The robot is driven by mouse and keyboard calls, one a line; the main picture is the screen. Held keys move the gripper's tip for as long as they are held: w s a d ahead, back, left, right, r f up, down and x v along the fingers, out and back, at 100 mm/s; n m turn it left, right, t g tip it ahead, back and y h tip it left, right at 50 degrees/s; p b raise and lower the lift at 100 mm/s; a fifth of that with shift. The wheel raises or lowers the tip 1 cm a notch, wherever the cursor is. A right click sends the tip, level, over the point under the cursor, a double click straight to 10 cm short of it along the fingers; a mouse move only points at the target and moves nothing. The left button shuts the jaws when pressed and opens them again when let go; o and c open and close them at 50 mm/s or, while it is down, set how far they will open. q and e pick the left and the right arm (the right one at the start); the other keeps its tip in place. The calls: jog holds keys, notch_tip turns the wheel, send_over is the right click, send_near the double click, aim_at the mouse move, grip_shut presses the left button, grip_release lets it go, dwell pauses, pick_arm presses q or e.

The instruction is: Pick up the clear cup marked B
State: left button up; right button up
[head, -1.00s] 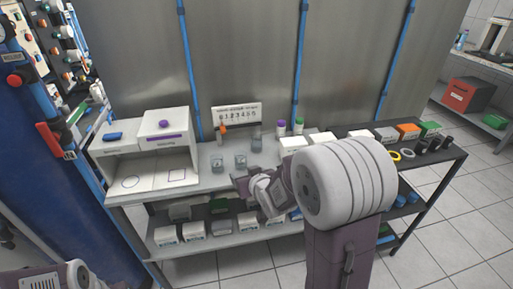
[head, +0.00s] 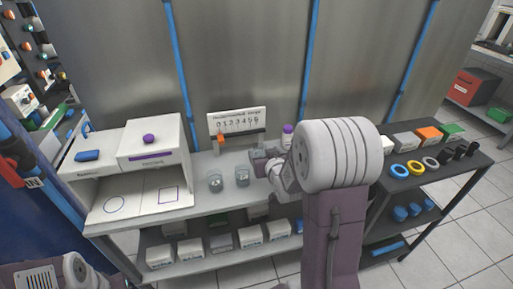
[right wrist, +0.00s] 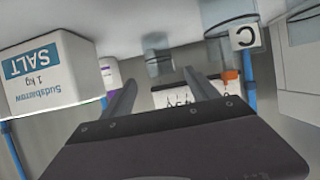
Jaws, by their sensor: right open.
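Two clear cups stand on the bench in the head view, a left one (head: 215,181) and a right one (head: 242,177); I cannot read their marks there. In the right wrist view, which is upside down, a clear cup (right wrist: 158,62) lies ahead between my fingers, with no readable mark. Another cup (right wrist: 218,50), with a label C, stands to its right. My right gripper (head: 262,158) is open and empty, just right of the two cups; its spread fingers also show in the wrist view (right wrist: 159,80). No letter B is readable. My left gripper is out of view.
A scale card (head: 238,123) with an orange slider (head: 221,139) stands behind the cups. A white box station (head: 150,150) is at left. A purple-capped bottle (head: 287,136) stands behind my right arm. A salt box (right wrist: 45,75) is close to the left finger.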

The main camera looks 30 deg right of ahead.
aim_at(258, 146)
jog(key=shift+w, duration=0.2)
jog(key=shift+w+d+f, duration=0.1)
jog(key=shift+w, duration=0.15)
jog(key=shift+x, duration=1.1)
jog(key=shift+w+d+f, duration=0.15)
jog(key=shift+w+f, duration=0.1)
jog(key=shift+w, duration=0.25)
jog(key=x, duration=0.4)
jog(key=shift+w+f, duration=0.3)
jog(key=shift+w, duration=0.05)
jog(key=shift+s+r, duration=0.1)
jog(key=shift+r, duration=0.05)
jog(key=shift+c, duration=1.3)
jog(key=c, duration=1.1)
jog(key=shift+c, duration=0.2)
